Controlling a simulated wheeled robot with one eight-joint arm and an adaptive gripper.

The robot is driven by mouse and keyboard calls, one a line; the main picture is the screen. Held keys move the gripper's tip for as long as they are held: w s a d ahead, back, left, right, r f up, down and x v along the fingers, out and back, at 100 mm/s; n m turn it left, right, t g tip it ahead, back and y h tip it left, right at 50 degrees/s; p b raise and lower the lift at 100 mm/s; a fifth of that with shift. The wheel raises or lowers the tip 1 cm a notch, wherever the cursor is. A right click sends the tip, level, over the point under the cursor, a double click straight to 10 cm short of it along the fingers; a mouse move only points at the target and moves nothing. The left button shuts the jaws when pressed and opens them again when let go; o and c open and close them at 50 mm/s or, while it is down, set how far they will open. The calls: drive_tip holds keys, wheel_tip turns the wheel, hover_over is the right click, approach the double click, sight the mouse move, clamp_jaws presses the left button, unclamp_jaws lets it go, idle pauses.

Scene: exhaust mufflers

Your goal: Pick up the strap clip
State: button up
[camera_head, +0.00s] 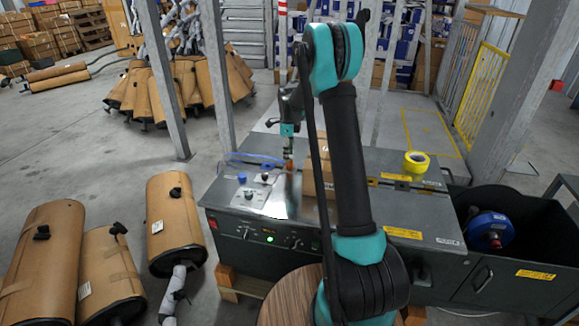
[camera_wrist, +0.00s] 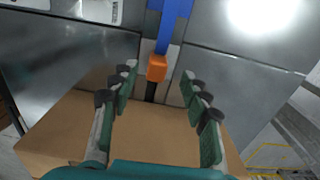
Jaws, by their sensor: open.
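An orange strap clip (camera_wrist: 157,67) sits at the end of a blue strap (camera_wrist: 174,25) in the wrist view. A short black piece extends below the clip, over a seam beside the metal machine top. My gripper (camera_wrist: 157,80) is open, with one finger on each side of the clip's line. The clip appears between the fingertips and a little beyond them; I see no contact. In the head view my gripper (camera_head: 289,152) points down over the machine top, and a small orange patch, likely the clip (camera_head: 290,166), shows just below it.
A brown cardboard box (camera_wrist: 75,125) lies under the fingers in the wrist view. Wrapped mufflers (camera_head: 172,220) stand on the floor at left.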

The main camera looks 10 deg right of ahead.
sight(290, 163)
drive_tip(key=shift+s+d+f, duration=0.1)
drive_tip(key=shift+s+f, duration=0.05)
drive_tip(key=shift+f, duration=1.2)
drive_tip(key=shift+s+d+f, duration=0.1)
drive_tip(key=shift+f, duration=1.2)
drive_tip(key=shift+c, duration=0.6)
clamp_jaws()
